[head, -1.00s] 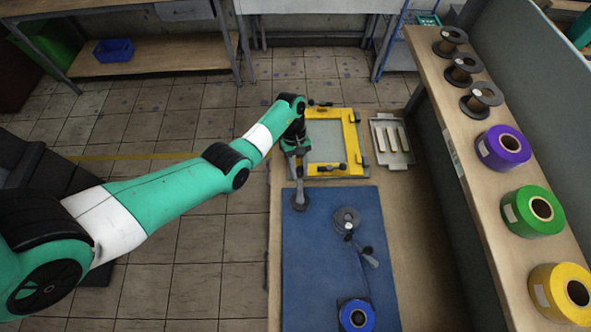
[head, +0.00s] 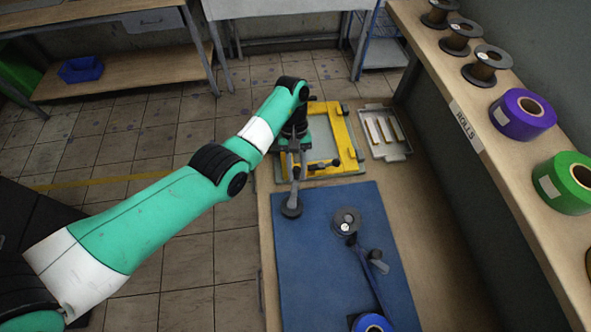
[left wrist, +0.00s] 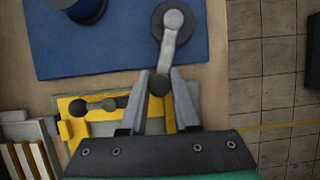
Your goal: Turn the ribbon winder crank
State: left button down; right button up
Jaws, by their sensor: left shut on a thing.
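The ribbon winder crank is a grey arm with a round hub (head: 291,207) on the left edge of the blue mat (head: 318,270). In the left wrist view the crank (left wrist: 173,40) runs from its hub at the top to a dark knob between my fingertips. My left gripper (head: 294,176) is shut on the crank knob, and the gripper also shows in the left wrist view (left wrist: 160,84). A spool (head: 345,220) and a dark lever (head: 376,260) sit on the mat, with a blue ribbon roll (head: 371,323) cut off at the bottom.
A yellow frame (head: 346,140) lies just beyond the mat, under my left wrist. A metal tray (head: 385,132) is right of it. A shelf (head: 455,85) with purple (head: 523,114) and green rolls (head: 567,182) runs along the right. The table between mat and shelf is clear.

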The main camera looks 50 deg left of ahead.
pick_arm(q)
jog(key=c, duration=0.7)
grip_release()
jog(key=shift+d, duration=0.1)
jog(key=shift+o, duration=0.2)
jog(key=shift+w+r, duration=0.1)
jog(key=shift+r, duration=0.3)
jog(key=p+v, duration=0.1)
jog(key=v, duration=0.5)
jog(key=shift+a+r, duration=0.25)
jog(key=shift+r, duration=0.05)
